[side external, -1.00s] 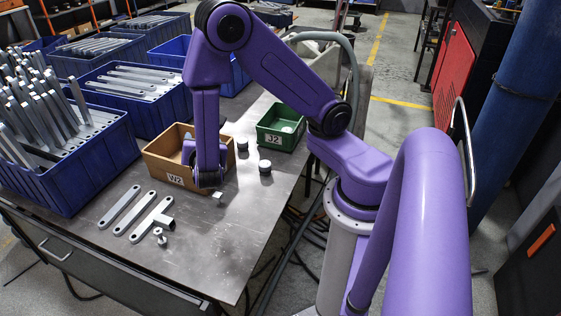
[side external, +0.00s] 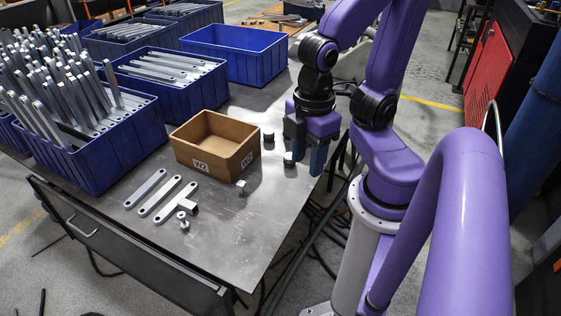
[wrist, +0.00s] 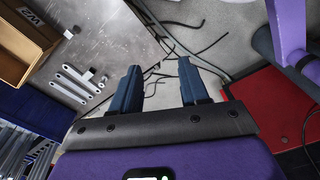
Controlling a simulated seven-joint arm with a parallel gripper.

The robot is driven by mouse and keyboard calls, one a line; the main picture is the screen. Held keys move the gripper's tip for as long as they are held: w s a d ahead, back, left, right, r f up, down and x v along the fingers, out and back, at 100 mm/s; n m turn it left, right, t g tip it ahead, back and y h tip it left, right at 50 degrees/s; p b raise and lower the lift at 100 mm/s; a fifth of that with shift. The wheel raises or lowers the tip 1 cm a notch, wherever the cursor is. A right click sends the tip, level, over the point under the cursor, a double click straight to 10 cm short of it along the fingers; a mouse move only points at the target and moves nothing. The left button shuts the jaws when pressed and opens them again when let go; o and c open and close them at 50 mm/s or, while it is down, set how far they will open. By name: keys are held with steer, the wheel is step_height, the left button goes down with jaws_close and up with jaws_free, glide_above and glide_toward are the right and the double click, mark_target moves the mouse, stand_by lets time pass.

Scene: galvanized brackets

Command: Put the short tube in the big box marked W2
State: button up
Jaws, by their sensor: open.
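The brown open box marked W2 (side external: 205,163) stands on the metal table, and its visible inside looks empty. It also shows at the upper left of the wrist view (wrist: 30,17). A short square tube (side external: 188,206) with a dark open end lies by the flat brackets in front of the box. My gripper (side external: 306,157) points down near the table's right edge, right of the box and well apart from the tube. In the wrist view its blue fingers (wrist: 158,66) are apart with nothing between them.
Blue crates (side external: 125,150) line the left and back.

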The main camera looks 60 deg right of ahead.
steer(key=shift+a, duration=0.1)
stand_by(0.3)
steer(key=w+a+f+m+y, duration=0.2)
steer(key=w+a+f+m, duration=0.2)
steer(key=w+a+f, duration=0.3)
steer(key=m+t+h, duration=0.2)
steer(key=m+t, duration=0.7)
glide_toward(189, 204)
steer(key=x, duration=0.4)
steer(key=shift+f, duration=0.2)
steer(key=shift+x, duration=2.7)
steer(key=shift+w+r, duration=0.1)
steer(key=shift+r, duration=0.1)
jaws_close()
